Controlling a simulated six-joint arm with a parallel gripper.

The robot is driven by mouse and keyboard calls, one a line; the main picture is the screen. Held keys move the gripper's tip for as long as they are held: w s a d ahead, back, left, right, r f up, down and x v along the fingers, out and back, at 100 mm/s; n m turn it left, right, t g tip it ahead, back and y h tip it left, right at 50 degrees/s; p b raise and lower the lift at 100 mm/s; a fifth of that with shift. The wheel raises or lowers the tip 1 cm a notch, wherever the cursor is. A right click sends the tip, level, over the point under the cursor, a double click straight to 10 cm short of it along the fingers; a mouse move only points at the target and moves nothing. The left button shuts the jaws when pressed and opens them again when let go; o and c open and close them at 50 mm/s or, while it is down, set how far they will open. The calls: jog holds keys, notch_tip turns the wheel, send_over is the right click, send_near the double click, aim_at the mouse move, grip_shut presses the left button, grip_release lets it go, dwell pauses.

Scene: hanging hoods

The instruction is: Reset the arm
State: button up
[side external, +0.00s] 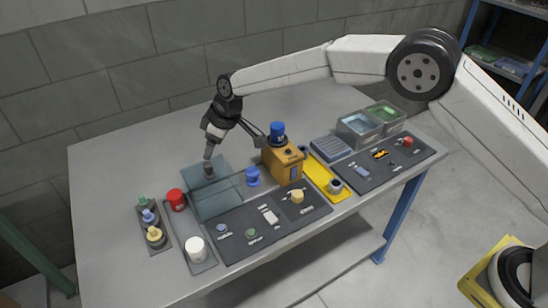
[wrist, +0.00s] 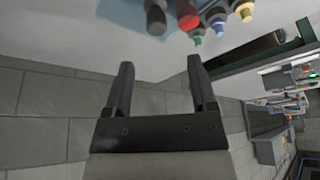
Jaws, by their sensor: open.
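My gripper (side external: 208,153) hangs near the back left of the table, above the translucent blue-grey mat (side external: 208,213). In the wrist view my gripper (wrist: 160,64) shows two dark fingers spread apart with nothing between them. A dark cylinder (wrist: 155,18) stands on the mat beyond the fingers. It looks apart from them in the wrist view, but the gap is hard to judge from the side.
Left of the mat are a red cylinder (side external: 176,200), a white cylinder (side external: 195,249) and a strip of coloured bottles (side external: 148,216). An orange box (side external: 283,164) with a blue cup (side external: 277,133) stands close right of my wrist. Clear bins (side external: 358,130) stand farther right. The table's back left is clear.

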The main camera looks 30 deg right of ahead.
jog(key=s+d+r+m+h, duration=0.1)
jog(key=s+d+r+m, duration=0.1)
jog(key=s+d, duration=0.45)
jog(key=s+d+r+m+h, duration=0.1)
jog(key=s+d+m, duration=0.25)
jog(key=d, duration=0.65)
jog(key=s+d+m, duration=0.1)
jog(key=s+d, duration=0.3)
jog(key=s, duration=0.3)
jog(key=s+d+f+m, duration=0.1)
jog(key=s+d, duration=0.3)
jog(key=s, duration=0.3)
jog(key=s+d+m+h, duration=0.1)
jog(key=s+d, duration=0.3)
jog(key=s, duration=0.3)
jog(key=shift+s+f+g, duration=0.2)
jog(key=shift+s+g, duration=0.05)
jog(key=shift+g, duration=0.05)
jog(key=shift+m, duration=0.25)
